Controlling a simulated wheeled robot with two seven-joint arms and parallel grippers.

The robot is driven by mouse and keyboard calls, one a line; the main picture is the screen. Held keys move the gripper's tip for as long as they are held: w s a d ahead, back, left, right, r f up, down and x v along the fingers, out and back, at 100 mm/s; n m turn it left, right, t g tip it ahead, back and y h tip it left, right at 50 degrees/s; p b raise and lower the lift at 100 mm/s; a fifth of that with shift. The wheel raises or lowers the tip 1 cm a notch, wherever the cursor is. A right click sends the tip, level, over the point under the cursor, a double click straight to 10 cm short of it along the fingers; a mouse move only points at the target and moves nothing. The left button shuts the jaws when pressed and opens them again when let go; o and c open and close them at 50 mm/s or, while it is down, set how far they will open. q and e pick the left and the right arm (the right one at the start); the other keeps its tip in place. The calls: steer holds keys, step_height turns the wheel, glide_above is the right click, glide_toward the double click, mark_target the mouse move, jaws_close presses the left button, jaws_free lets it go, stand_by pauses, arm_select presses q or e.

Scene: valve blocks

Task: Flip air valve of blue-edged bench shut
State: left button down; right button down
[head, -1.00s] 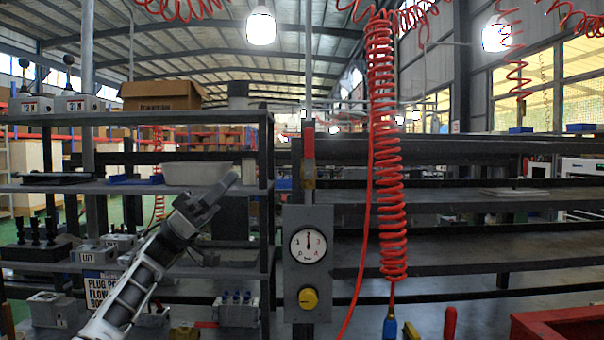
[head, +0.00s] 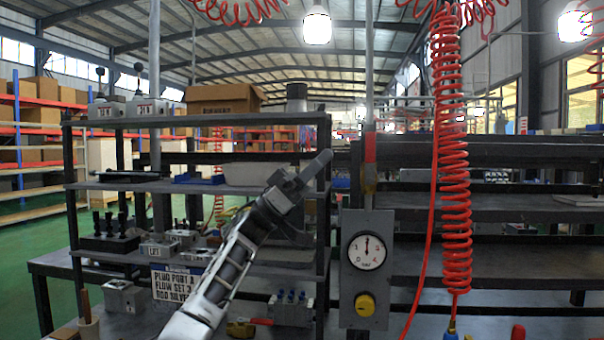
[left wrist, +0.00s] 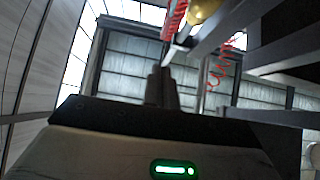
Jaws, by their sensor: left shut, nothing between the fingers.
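The air valve has a red lever (head: 370,148) standing upright along a vertical grey pipe, with a brass-coloured body (head: 370,174) just under it. It sits above a grey gauge panel. My left gripper (head: 321,162) is shut and empty, pointing up and right, left of the valve in the picture and apart from it. In the left wrist view the shut fingers (left wrist: 161,88) point up toward the red lever (left wrist: 174,18), with a brass-coloured round part (left wrist: 203,10) beside it. I see no blue edge on the bench. My right gripper is not in view.
The grey panel (head: 367,215) carries a round gauge (head: 366,251) and a yellow knob (head: 365,305). A coiled red hose (head: 450,160) hangs right of the valve. Shelves with a cardboard box (head: 222,98), a pale bin and valve blocks stand behind my left arm.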

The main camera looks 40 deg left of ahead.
mark_target(370, 158)
arm_select(q)
steer(key=shift+w+d+r+p, duration=0.2)
steer(key=shift+w+d, duration=0.25)
steer(key=shift+d, duration=0.3)
steer(key=shift+w+d+r+p, duration=0.2)
steer(key=shift+w+d, duration=0.25)
steer(key=shift+d, duration=0.25)
steer(key=shift+w+d+r+p, duration=0.1)
steer(key=shift+w+d+r, duration=0.1)
steer(key=shift+w+d, duration=0.4)
steer(key=shift+s, duration=0.15)
